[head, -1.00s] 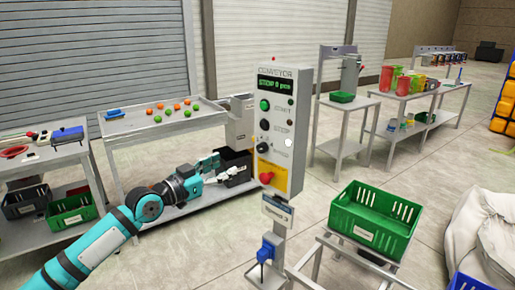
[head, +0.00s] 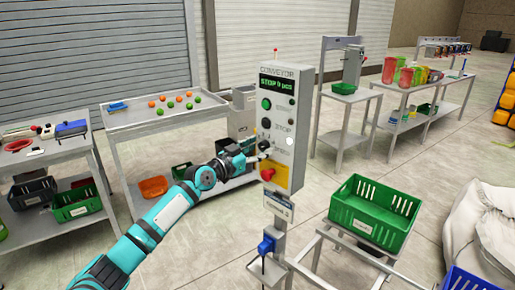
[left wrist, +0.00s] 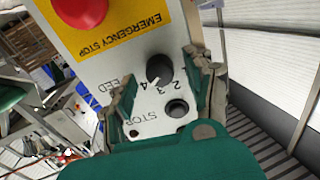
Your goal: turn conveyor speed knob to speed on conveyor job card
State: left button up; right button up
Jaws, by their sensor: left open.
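The grey conveyor control box (head: 289,125) stands on a post in the middle of the head view. Its black speed knob (head: 265,146) sits above the yellow plate. The left wrist view shows the knob (left wrist: 160,69) with the numbers 2, 3 and 4 beside it; I cannot tell its exact setting. My left gripper (head: 258,153) is open at the box front, its fingers on either side of the knob; I cannot tell if they touch it. The job card (head: 277,207) hangs below the box, its writing too small to read. My right gripper is not in view.
The red emergency stop (head: 267,174) is just below the knob. The black stop button (left wrist: 177,108) is close to the fingers. A green crate (head: 375,213) stands to the right, and a table with small balls (head: 165,105) to the left.

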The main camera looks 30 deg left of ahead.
pick_arm(q)
jog(key=shift+c, duration=0.3)
grip_shut()
jog(key=shift+n, duration=0.4)
jog(key=n, duration=0.3)
jog(key=shift+n, duration=2)
jog(key=shift+o, duration=0.3)
grip_release()
